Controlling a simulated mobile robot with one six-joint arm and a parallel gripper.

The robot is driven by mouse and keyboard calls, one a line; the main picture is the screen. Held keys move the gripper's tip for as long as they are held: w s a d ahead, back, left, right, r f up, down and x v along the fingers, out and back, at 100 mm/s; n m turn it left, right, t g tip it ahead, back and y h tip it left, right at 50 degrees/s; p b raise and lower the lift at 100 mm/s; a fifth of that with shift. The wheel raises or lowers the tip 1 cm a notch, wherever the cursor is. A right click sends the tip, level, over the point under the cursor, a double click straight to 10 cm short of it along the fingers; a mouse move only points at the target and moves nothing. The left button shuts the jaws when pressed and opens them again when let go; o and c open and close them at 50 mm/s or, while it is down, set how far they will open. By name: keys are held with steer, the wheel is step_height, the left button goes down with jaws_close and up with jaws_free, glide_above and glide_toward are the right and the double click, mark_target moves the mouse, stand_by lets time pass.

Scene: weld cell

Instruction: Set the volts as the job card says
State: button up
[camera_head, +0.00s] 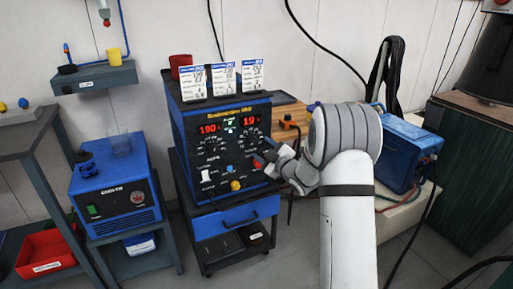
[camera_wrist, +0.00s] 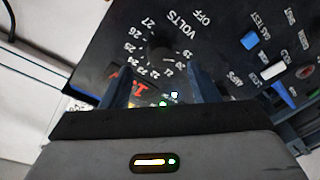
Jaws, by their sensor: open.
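The welder (camera_head: 225,150) is a blue machine with a black front panel and red displays. My gripper (camera_head: 265,160) is open at the panel's right side. In the wrist view, its fingers (camera_wrist: 162,82) point towards the dial with nothing visible between them.
A blue cooler unit (camera_head: 120,190) stands left of the welder, beside a grey shelf rack. A blue toolbox-like case (camera_head: 405,150) stands to the right. Blue, white and red controls (camera_wrist: 272,70) lie to the right of the dial in the wrist view.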

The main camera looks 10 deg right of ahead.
mark_target(254, 142)
steer(key=x, duration=0.5)
steer(key=shift+s, duration=0.1)
steer(key=c, duration=1)
